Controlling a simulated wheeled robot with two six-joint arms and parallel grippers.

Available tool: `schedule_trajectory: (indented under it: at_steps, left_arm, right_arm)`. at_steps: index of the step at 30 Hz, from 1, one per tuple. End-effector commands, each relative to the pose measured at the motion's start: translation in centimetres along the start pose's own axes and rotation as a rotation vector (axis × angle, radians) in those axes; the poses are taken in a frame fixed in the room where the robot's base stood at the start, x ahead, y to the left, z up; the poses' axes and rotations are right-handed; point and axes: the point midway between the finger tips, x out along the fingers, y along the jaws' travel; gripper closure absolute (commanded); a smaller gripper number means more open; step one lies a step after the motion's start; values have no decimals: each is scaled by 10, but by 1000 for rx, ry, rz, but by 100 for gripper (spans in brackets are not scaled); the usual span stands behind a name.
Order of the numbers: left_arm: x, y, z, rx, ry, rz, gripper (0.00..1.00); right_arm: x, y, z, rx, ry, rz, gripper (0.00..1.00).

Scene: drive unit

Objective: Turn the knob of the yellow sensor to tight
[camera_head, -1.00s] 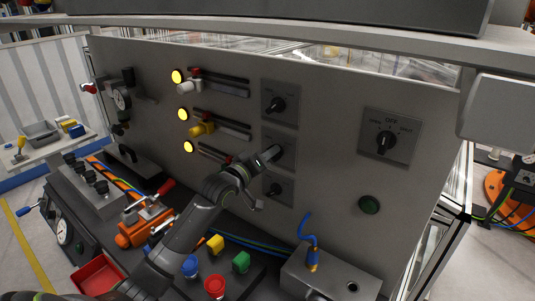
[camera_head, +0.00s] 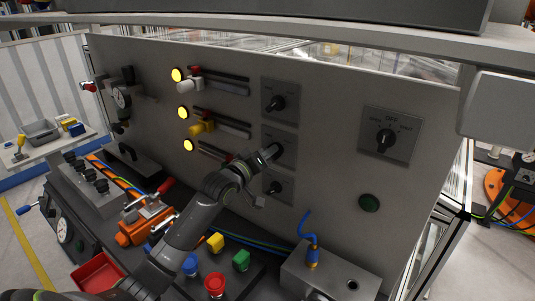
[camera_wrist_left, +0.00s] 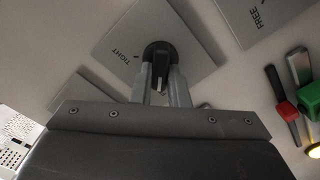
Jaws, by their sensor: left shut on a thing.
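The yellow sensor (camera_head: 202,128) sits on the middle slotted rail of the upright grey panel, beside a lit yellow lamp. To its right is a column of three dark knobs on square plates. My left gripper (camera_head: 270,153) reaches up to the middle knob, in line with the yellow sensor, and partly covers its plate (camera_head: 284,140). In the left wrist view the black knob (camera_wrist_left: 159,58) is between the fingers of my left gripper (camera_wrist_left: 161,88), which are shut on it. The plate there reads TIGHT at its left. My right gripper is not in view.
The upper knob (camera_head: 276,103) and lower knob (camera_head: 274,187) are close above and below my gripper. A larger rotary switch (camera_head: 386,140) is at the right. Coloured buttons (camera_head: 215,284), an orange clamp (camera_head: 143,227) and a grey box (camera_head: 325,275) stand on the bench below.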

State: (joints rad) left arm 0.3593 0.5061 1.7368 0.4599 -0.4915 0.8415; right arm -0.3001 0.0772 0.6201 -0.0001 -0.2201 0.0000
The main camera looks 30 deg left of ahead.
Motion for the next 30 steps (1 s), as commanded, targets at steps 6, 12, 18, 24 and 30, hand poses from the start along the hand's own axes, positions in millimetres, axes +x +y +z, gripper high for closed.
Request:
schedule_trajectory:
  at_steps: [6, 12, 18, 24, 30]
  left_arm:
    - [0, 0, 1, 114, -1, -1, 100]
    - [0, 1, 2, 286, -1, 0, 100]
    - [0, 2, 2, 476, -1, -1, 100]
    - [0, 3, 3, 666, -1, 0, 100]
    - [0, 4, 4, 855, -1, 0, 100]
  right_arm:
    - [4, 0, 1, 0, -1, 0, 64]
    - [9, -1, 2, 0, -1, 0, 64]
    - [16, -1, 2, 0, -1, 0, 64]
    - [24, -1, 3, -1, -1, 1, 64]
    - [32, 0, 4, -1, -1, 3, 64]
